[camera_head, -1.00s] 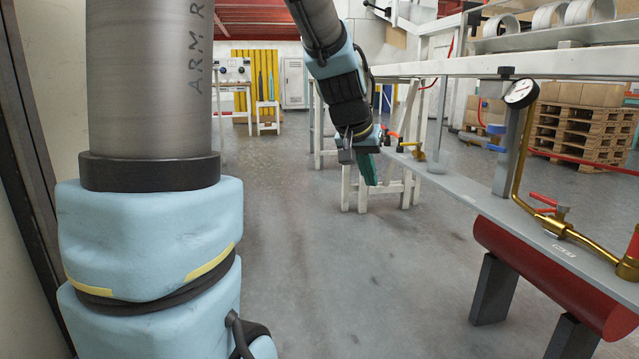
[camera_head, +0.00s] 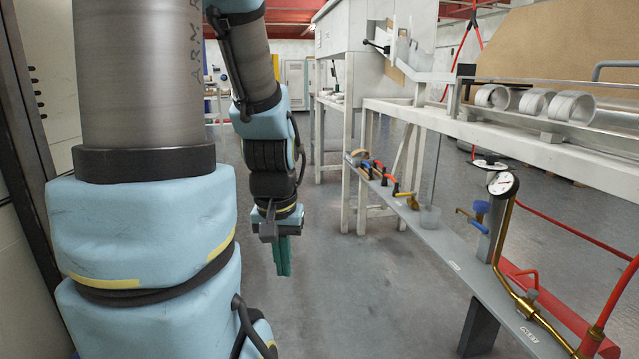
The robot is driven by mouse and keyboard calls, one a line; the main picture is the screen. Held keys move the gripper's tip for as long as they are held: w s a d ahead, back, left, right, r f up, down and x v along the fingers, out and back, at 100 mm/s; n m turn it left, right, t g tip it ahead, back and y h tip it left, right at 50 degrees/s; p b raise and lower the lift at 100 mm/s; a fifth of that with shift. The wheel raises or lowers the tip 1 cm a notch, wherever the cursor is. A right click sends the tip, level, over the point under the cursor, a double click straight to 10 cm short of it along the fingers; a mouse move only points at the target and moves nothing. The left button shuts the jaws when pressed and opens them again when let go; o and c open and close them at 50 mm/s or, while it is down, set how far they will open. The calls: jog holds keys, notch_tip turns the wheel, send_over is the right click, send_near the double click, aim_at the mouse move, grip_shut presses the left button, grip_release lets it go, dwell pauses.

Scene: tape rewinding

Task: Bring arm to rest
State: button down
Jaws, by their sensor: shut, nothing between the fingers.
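My arm stands at the left in the head view, with its large upper links in front of the camera. The forearm comes down from the top of the picture and ends at my gripper (camera_head: 282,262). The gripper points downward, with its green fingers together and nothing seen between them. It hangs over bare floor, to the left of the grey shelf and apart from it.
A grey low shelf (camera_head: 455,262) with valves, a pressure gauge (camera_head: 502,184) and a brass pipe runs along the right. Above it is a white bench (camera_head: 490,132) with several white rolls (camera_head: 535,102). A dark-edged cabinet stands at far left. The floor (camera_head: 335,300) between is clear.

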notch_tip(320, 180, up, 23)
jog(key=p, duration=2)
jog(key=shift+f, duration=0.15)
